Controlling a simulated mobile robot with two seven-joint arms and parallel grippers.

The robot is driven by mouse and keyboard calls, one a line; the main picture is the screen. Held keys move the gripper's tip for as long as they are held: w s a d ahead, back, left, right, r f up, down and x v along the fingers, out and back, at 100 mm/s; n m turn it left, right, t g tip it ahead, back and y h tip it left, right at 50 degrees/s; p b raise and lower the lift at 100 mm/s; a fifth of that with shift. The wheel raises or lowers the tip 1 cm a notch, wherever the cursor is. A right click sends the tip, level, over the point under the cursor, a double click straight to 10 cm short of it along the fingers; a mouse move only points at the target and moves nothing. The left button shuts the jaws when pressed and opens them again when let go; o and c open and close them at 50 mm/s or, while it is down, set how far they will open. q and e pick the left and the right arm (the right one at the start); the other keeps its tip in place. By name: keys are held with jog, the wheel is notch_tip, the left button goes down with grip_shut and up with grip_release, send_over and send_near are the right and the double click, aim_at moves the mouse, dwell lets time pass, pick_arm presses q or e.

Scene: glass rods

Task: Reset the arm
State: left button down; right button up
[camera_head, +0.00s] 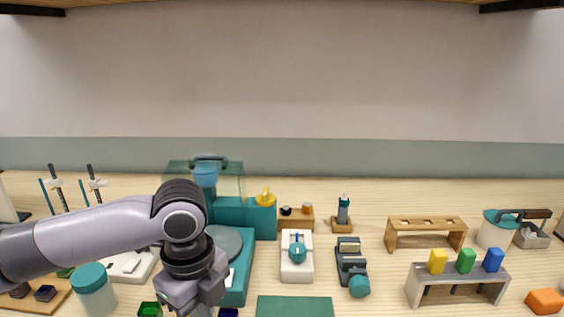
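My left arm comes in from the left and bends down at its wrist. My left gripper (197,296) is at the bottom edge, in front of a teal device with a round grey plate (226,239). Its fingers are hidden or cut off by the frame, so I cannot tell whether it is open or holds anything. A green block (150,309) and a dark blue block (228,313) lie at the bottom edge on either side of it. My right arm and gripper are not in view.
A teal-lidded jar (95,291) stands below my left forearm. Stands with rods (58,190) are behind it. To the right are a white device (297,262), a tape dispenser (351,263), a wooden rack (425,223) and a grey rack (458,271) with yellow, green and blue pieces.

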pick_arm(q)
jog(key=d+f+n+t+h, duration=0.5)
jog(key=d+f+n+h, duration=0.45)
jog(key=d+f, duration=0.25)
jog(key=s+a+f+n+t+y, duration=0.2)
jog(key=s+a+f+n, duration=0.4)
jog(key=a, duration=0.4)
jog(key=s+a+f+n+t+y, duration=0.3)
jog(key=s+a+f+n+y, duration=0.2)
jog(key=a+f, duration=0.3)
jog(key=shift+s+a+n+t, duration=0.3)
jog(key=shift+s+a+n, duration=0.35)
jog(key=shift+a, duration=0.4)
